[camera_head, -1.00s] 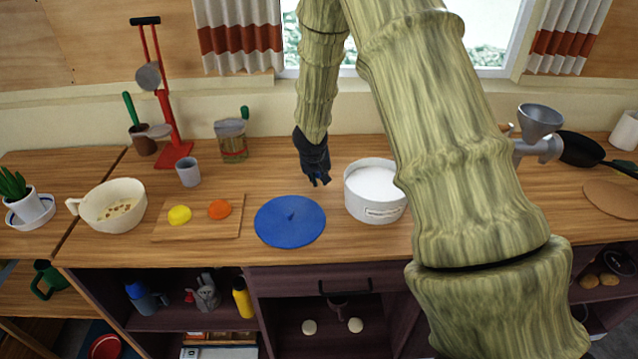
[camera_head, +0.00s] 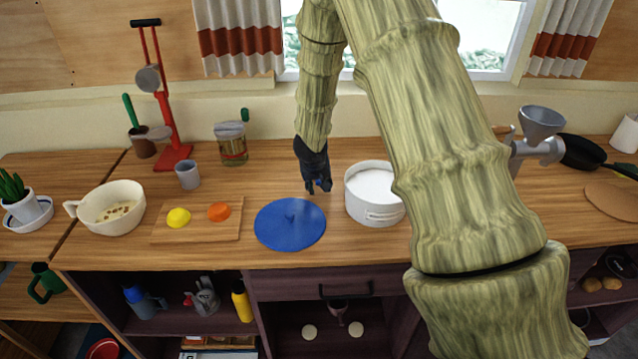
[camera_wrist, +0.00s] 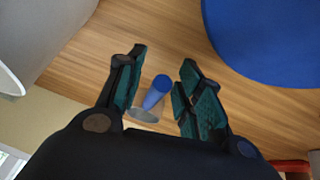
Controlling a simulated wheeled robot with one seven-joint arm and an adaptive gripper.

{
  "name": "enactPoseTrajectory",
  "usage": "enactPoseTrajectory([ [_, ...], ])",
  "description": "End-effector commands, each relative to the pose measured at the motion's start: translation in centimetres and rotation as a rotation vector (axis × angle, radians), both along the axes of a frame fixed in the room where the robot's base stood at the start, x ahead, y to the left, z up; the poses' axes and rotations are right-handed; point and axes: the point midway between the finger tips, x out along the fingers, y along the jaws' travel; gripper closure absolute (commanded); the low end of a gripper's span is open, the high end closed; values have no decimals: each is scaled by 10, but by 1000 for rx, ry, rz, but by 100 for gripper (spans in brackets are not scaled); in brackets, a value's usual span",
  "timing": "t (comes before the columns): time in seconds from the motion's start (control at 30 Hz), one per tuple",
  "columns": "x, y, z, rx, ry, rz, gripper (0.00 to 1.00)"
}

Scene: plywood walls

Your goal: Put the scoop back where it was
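The scoop (camera_wrist: 156,92) shows in the wrist view as a short blue handle with a grey bowl below it. It is between my gripper's (camera_wrist: 163,72) two fingers, with a visible gap on each side. My gripper is open and points down. In the head view my gripper (camera_head: 318,188) is low over the counter, between the blue round lid (camera_head: 290,224) and the white pot (camera_head: 375,208). I cannot tell whether the scoop touches the counter.
The pot with white contents stands close right of my gripper. A cutting board (camera_head: 200,232) with yellow and orange pieces, a cream bowl (camera_head: 112,208) and a grey cup (camera_head: 188,175) are left. A glass jar (camera_head: 232,146) stands behind. A grinder (camera_head: 538,135) is at right.

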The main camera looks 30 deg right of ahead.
Motion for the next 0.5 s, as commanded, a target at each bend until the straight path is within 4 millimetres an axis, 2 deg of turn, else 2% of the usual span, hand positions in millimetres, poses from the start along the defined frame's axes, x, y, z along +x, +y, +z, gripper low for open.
enactPoseTrajectory([
  [0.23,-4,4,17,1,0,1,64],
  [0.5,-19,20,61,1,-2,0,64],
])
